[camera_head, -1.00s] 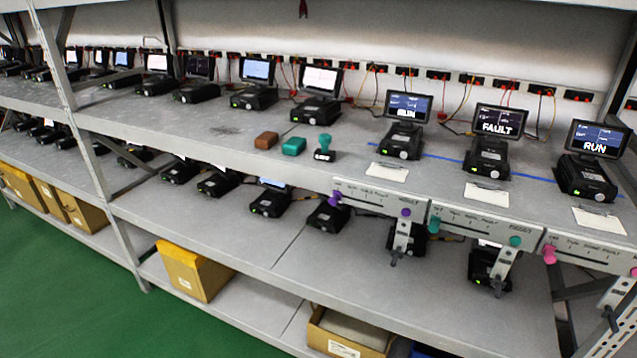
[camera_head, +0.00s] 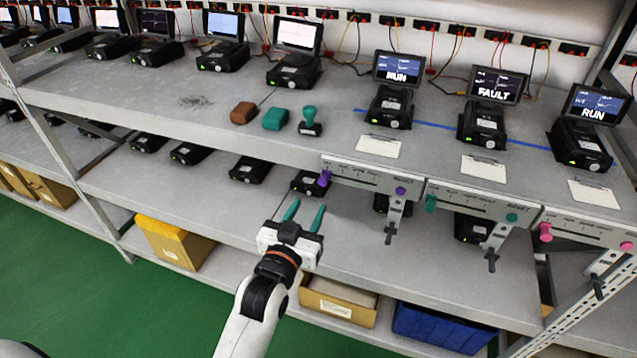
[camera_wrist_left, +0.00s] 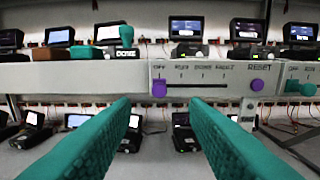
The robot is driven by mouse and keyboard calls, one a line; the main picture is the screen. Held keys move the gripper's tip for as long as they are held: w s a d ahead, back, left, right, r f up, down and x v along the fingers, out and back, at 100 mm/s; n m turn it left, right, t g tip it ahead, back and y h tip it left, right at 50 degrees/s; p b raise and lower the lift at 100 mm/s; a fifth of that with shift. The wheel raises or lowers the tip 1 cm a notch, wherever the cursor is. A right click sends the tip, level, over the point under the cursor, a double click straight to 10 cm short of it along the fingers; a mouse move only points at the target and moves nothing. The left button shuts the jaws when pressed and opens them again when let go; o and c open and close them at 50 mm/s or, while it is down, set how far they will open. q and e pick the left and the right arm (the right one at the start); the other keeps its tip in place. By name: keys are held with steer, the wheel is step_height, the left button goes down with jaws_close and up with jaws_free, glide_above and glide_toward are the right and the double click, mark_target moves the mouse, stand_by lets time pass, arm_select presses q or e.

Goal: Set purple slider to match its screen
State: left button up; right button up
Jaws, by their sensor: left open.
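The purple slider knob (camera_head: 325,178) sits at the left end of its panel (camera_head: 365,180) on the upper shelf's front edge. In the left wrist view the purple slider (camera_wrist_left: 159,88) is below the OFF mark, with further marks to its right. A round purple knob (camera_head: 400,190) is at the panel's right end near RESET. The screen above this panel (camera_head: 398,68) reads RUN. My left gripper (camera_head: 303,213) is open and empty, with teal fingers, below and left of the slider and apart from it. My right gripper is not in view.
A teal-slider panel (camera_head: 468,207) and a pink-slider panel (camera_head: 585,233) continue to the right, under screens reading FAULT (camera_head: 498,85) and RUN (camera_head: 597,104). A brown block (camera_head: 243,112), a teal block (camera_head: 275,119) and a teal-handled stamp (camera_head: 310,122) stand on the upper shelf.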

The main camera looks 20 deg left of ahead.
mark_target(322, 183)
arm_select(q)
steer(key=w+p, duration=0.1)
steer(key=w, duration=0.6)
steer(key=shift+w, duration=0.3)
jaws_close()
